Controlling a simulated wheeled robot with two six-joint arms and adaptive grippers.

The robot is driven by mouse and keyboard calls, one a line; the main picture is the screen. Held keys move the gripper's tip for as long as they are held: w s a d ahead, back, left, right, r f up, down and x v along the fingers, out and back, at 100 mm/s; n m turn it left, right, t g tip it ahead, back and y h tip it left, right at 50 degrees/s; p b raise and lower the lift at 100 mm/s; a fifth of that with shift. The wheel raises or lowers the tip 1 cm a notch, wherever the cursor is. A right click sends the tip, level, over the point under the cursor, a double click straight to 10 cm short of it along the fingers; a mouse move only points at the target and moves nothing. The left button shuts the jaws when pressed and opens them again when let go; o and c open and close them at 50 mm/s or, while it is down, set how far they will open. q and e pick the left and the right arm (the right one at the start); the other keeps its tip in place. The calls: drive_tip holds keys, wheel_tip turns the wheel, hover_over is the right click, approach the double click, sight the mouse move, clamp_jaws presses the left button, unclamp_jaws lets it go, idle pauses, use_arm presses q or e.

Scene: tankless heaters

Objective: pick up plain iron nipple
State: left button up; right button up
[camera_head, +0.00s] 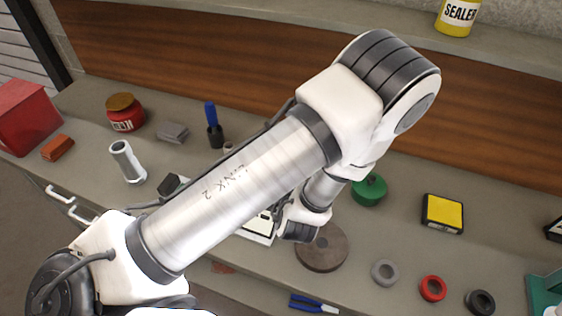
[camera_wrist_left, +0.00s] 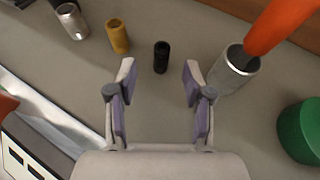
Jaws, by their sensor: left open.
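A short black pipe nipple (camera_wrist_left: 161,57), which looks like the plain iron one, stands on the bench in the left wrist view. My left gripper (camera_wrist_left: 158,72) is open and empty, and the black nipple shows just beyond and between its fingertips. A yellow brass-coloured nipple (camera_wrist_left: 118,36) and a silver nipple (camera_wrist_left: 73,21) stand to its left. In the head view my left arm hides the nipples and the gripper's jaws. My right gripper is not in view.
A metal cup (camera_wrist_left: 234,70) with an orange-handled tool stands right of the fingers, with a green object (camera_wrist_left: 302,131) beyond. The head view shows a brown disc (camera_head: 322,250), a yellow-black box (camera_head: 442,213), several rings and a red jar (camera_head: 125,113) on the bench.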

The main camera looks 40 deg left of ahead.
use_arm(q)
drive_tip(key=shift+w+a+r, duration=0.15)
drive_tip(key=shift+w+r, duration=0.05)
drive_tip(key=p+x, duration=0.1)
drive_tip(key=x, duration=0.2)
drive_tip(key=f+p+x, duration=0.1)
drive_tip(key=x, duration=0.2)
drive_tip(key=shift+f, duration=0.1)
clamp_jaws()
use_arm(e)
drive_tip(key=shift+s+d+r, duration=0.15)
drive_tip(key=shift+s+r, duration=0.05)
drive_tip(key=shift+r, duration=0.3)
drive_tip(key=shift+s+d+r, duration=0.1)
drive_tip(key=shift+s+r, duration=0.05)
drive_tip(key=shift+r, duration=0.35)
